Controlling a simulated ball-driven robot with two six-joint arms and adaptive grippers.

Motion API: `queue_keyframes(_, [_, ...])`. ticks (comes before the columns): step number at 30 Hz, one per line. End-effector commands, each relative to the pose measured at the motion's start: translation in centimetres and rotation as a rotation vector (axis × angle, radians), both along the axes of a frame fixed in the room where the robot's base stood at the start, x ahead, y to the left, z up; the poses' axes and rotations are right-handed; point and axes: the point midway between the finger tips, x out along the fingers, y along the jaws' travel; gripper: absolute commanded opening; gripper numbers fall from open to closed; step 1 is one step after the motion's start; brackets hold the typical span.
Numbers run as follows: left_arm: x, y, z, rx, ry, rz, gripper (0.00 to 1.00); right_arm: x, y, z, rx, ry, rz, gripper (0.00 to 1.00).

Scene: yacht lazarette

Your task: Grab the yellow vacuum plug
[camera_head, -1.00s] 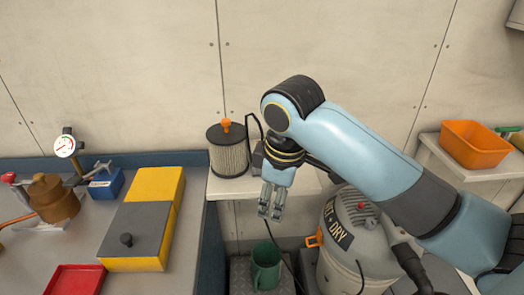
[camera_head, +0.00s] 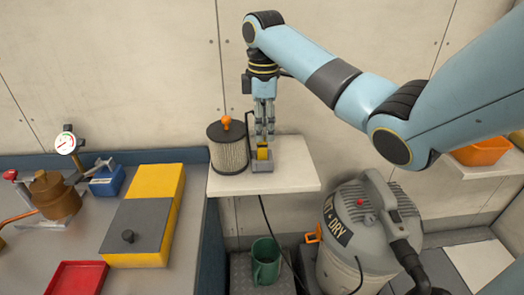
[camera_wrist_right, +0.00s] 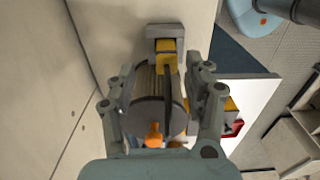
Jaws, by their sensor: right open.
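The yellow vacuum plug (camera_head: 263,153) sits upright in a grey socket block (camera_head: 262,166) on the white shelf, beside the pleated filter canister. In the wrist view the yellow plug (camera_wrist_right: 164,56) shows near the top, with a dark cable running from it. My right gripper (camera_head: 265,138) points down just above the plug, with its fingers apart. In the wrist view the right gripper's (camera_wrist_right: 164,80) fingers frame the space in front of the plug, with nothing held. I cannot tell whether the fingertips touch the plug. My left gripper is not in view.
The filter canister (camera_head: 229,150) with an orange knob (camera_head: 226,122) stands close left of the plug on the shelf (camera_head: 292,170). The grey vacuum (camera_head: 365,240) stands below right, with a green mug (camera_head: 266,262) left of it. The wall is close behind.

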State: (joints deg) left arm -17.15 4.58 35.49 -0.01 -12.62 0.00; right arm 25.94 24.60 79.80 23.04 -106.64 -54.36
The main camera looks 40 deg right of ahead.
Motion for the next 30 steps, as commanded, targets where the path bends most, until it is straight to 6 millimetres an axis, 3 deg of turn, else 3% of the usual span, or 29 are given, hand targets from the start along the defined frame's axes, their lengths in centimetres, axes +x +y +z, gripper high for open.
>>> queue_keyframes(5, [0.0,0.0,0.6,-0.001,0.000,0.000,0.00,-0.2,0.4,-1.5,0.002,0.002,0.000,0.52])
queue_keyframes(12, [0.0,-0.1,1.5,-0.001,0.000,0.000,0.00,-0.4,0.8,-5.0,-0.001,0.001,-0.001,0.52])
queue_keyframes(21, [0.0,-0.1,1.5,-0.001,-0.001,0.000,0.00,-0.4,0.8,-5.7,-0.001,-0.002,0.000,0.52])
queue_keyframes(30, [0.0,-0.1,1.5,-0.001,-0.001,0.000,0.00,-0.4,0.8,-5.7,-0.001,-0.002,-0.001,0.13])
